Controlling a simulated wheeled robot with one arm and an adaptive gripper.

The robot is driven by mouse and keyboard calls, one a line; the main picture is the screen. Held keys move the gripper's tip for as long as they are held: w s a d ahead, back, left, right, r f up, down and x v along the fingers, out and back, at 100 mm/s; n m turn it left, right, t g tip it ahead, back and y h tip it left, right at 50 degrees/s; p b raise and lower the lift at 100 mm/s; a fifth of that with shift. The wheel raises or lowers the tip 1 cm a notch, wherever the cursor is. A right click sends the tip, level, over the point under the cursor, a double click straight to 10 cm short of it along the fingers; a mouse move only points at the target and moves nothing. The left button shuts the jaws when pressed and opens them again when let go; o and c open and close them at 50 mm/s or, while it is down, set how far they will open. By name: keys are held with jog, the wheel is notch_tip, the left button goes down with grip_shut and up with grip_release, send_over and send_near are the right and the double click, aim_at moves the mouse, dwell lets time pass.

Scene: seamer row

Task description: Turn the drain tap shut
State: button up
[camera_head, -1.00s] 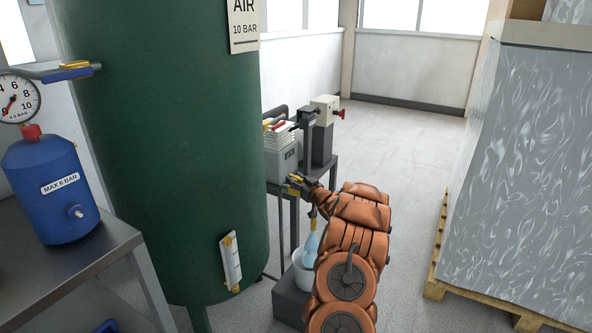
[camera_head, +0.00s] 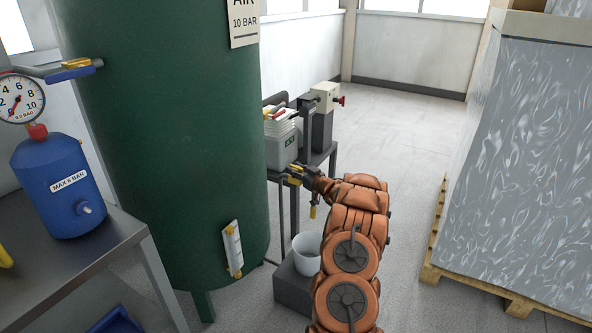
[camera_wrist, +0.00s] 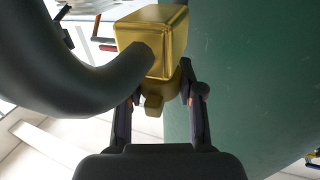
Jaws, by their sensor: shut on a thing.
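The brass drain tap (camera_wrist: 150,45) shows large at the top of the wrist view, with a dark curved pipe (camera_wrist: 70,80) to its left. My gripper (camera_wrist: 165,100) is shut on the tap's small brass lower part, one finger on either side. In the head view, my gripper (camera_head: 303,173) is at the tap, right of the green air tank (camera_head: 160,130). A brass piece (camera_head: 313,211) hangs below it. A white bucket (camera_head: 307,255) stands beneath on a dark block (camera_head: 290,288). No stream shows above the bucket. My arm partly hides this area.
A metal bench with a blue vessel (camera_head: 58,187) and gauge (camera_head: 20,97) is at left. A dark stand holds a white tub (camera_head: 281,145) and a machine behind the tap. A wrapped pallet load (camera_head: 520,160) stands right. The floor between is clear.

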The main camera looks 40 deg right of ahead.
jog(key=o, duration=1.2)
jog(key=shift+r, duration=0.1)
jog(key=s, duration=1.2)
jog(key=shift+a, duration=0.25)
